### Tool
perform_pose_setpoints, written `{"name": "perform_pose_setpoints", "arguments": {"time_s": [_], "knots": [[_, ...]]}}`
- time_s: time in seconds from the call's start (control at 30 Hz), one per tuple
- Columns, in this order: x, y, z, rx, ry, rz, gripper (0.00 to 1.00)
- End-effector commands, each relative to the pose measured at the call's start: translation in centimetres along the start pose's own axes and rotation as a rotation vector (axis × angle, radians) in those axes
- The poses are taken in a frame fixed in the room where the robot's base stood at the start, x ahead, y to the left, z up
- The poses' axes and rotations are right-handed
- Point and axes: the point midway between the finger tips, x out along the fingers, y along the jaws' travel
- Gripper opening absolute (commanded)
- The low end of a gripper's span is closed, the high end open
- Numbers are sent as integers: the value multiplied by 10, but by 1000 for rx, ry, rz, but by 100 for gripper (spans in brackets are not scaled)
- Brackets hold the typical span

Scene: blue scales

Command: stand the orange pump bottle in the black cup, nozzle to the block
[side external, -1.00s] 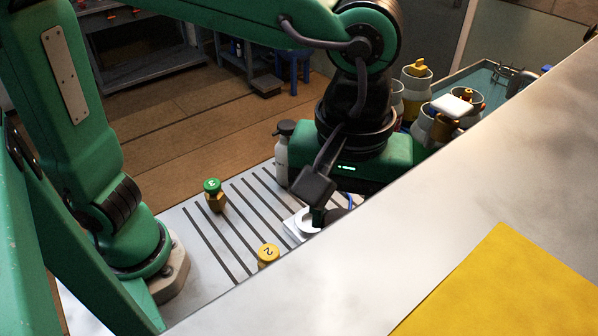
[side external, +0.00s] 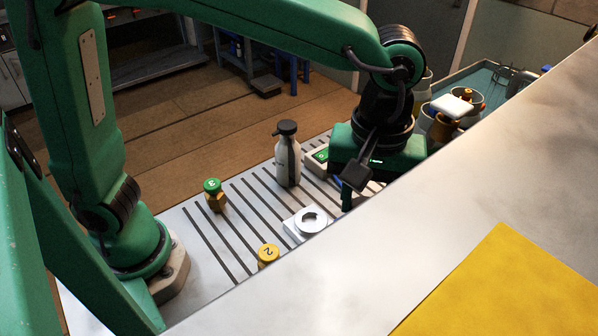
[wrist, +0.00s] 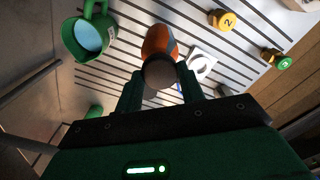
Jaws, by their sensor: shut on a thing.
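My gripper (wrist: 160,90) is shut on the orange pump bottle (wrist: 158,42), which sits between the two fingers in the wrist view. A round grey-brown end of it faces the camera; I make out no nozzle. In the side view my gripper (side external: 349,196) is low over the striped board, right of a white square block with a raised ring (side external: 309,222). The orange bottle is hidden there. The white block also shows in the wrist view (wrist: 200,66), to the right of the bottle. I cannot make out a black cup in either view.
A grey bottle with a dark cap (side external: 288,160) stands left of my gripper. A green jug (wrist: 87,37) with pale blue inside is at upper left in the wrist view. Knobs numbered 3 (side external: 213,194) and 2 (side external: 268,255) are left. A pale bench (side external: 430,210) fills the right foreground.

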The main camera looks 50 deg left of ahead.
Motion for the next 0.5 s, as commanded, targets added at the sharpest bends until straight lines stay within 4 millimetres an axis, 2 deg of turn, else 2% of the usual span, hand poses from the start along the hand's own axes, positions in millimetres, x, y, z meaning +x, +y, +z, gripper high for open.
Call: {"name": "perform_pose_setpoints", "arguments": {"time_s": [0.1, 0.23, 0.5], "knots": [[10, 5, -18, -3, 0, 0, 0], [18, 10, -31, -2, 0, 1, 0], [23, 12, -39, 1, 1, 4, 0]]}}
